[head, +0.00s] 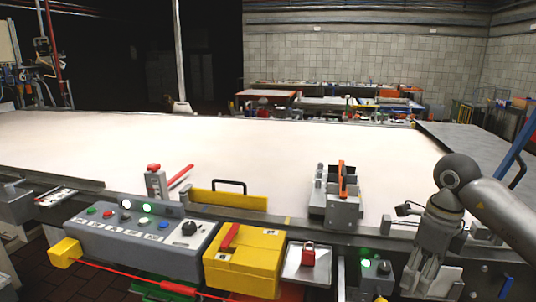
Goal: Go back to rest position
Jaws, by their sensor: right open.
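My right gripper (425,276) is at the lower right, its grey arm coming in from the right edge. It points down in front of the table's front edge, with its fingers apart. I see nothing held between them. Its fingers are beside a small grey box (375,272) with a green light. My left gripper is not in view.
A large pale table (270,150) fills the middle, mostly bare. Along its front edge are a grey control box (150,258) with coloured buttons, a yellow box (243,275), a red padlock (308,254) and a metal fixture (337,203) with an orange part.

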